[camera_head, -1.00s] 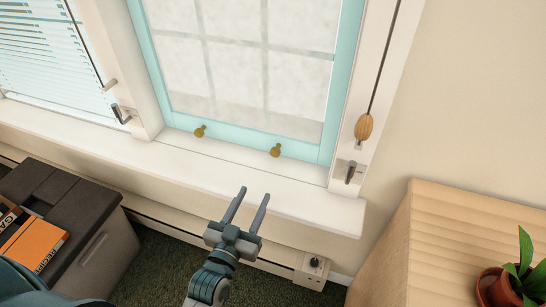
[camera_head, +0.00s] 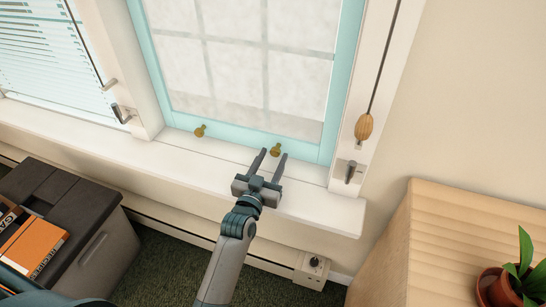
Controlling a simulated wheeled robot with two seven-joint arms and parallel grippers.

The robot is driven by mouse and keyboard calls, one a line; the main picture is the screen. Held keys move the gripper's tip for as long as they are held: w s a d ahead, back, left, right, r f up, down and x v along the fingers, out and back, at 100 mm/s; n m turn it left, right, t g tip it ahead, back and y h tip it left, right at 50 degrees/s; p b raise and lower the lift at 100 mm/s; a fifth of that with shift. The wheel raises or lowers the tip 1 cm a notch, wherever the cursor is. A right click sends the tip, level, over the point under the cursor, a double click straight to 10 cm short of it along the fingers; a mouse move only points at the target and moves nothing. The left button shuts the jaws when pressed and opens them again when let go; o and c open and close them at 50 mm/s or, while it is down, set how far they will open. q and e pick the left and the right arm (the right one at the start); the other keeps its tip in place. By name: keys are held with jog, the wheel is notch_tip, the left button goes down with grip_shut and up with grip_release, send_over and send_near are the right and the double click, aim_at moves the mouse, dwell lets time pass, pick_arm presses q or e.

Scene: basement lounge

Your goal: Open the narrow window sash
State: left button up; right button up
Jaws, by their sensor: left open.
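The narrow window sash (camera_head: 235,140) has a light turquoise frame and frosted panes with a faint grid. It sits low in its white frame, its bottom rail close to the sill. Two brass knobs stand on the bottom rail, a left knob (camera_head: 200,131) and a right knob (camera_head: 276,149). My left gripper (camera_head: 270,153) is open over the white sill (camera_head: 130,150), its fingertips close to the right knob, one at each side of it in the picture. I cannot tell whether they touch it. My right gripper is not in view.
A wooden cord pull (camera_head: 364,127) hangs right of the sash above a metal latch (camera_head: 351,172). A wooden cabinet (camera_head: 440,235) with a potted plant (camera_head: 510,282) stands at right. A dark storage box (camera_head: 105,240) with books (camera_head: 35,250) is at left. Blinds cover the left window.

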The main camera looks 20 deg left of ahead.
pick_arm(q)
jog(key=shift+w, duration=0.45)
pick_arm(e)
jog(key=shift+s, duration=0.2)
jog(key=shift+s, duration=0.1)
